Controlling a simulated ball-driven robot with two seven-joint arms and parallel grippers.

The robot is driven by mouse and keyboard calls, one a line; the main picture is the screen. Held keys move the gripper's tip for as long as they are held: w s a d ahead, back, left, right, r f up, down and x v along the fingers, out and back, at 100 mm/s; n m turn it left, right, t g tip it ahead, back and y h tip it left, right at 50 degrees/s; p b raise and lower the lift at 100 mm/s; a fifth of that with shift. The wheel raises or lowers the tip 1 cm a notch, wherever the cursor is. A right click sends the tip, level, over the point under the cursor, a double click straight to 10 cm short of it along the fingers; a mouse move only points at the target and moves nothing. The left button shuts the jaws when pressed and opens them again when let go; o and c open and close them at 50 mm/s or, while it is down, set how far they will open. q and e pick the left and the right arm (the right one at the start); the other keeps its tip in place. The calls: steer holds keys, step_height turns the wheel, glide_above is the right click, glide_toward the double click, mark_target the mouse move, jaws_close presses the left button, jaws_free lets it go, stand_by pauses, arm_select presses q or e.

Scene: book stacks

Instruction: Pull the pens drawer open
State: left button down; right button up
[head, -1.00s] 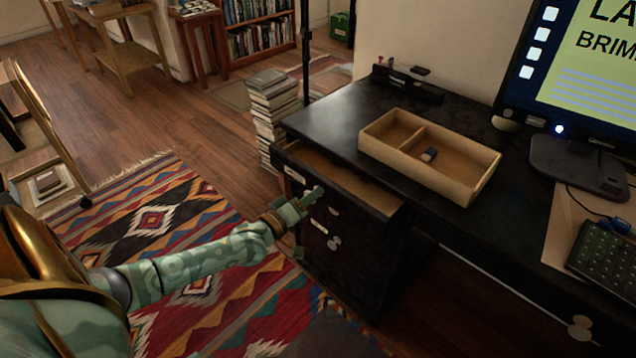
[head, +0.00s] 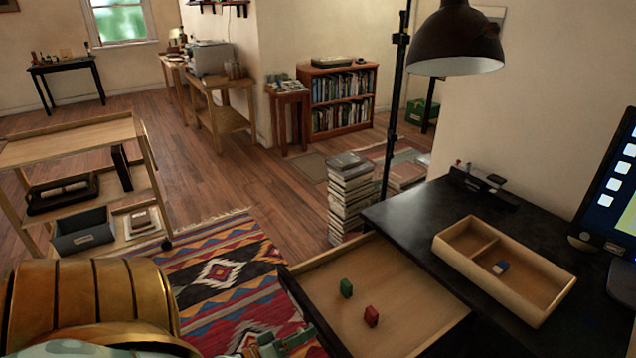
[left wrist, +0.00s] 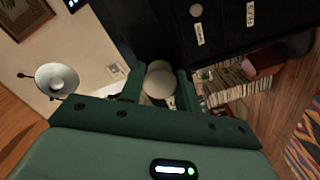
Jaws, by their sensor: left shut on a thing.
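The pens drawer (head: 395,285) stands pulled well out of the black desk in the head view. A green block (head: 346,288) and a red block (head: 371,316) stand on its pale wooden floor. My left gripper (head: 283,345) is at the drawer's front, at the bottom edge of the head view, partly cut off. In the left wrist view, my left gripper (left wrist: 160,76) is shut on a pale round knob (left wrist: 158,84), which sits between its fingers. My right gripper is not in view.
An open wooden tray (head: 540,290) with a small blue-and-white block (head: 500,267) sits on the desk top (head: 410,215). A stack of books (head: 350,195) stands beside the desk. A wooden trolley (head: 80,150) is at the left. The patterned rug (head: 225,275) is clear.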

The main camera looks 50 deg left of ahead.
arm_select(q)
steer(key=shift+s, duration=0.8)
steer(key=c, duration=1)
jaws_free()
steer(key=shift+s, duration=0.1)
steer(key=s+a+p, duration=0.1)
steer(key=s, duration=1.5)
steer(key=shift+a, duration=0.2)
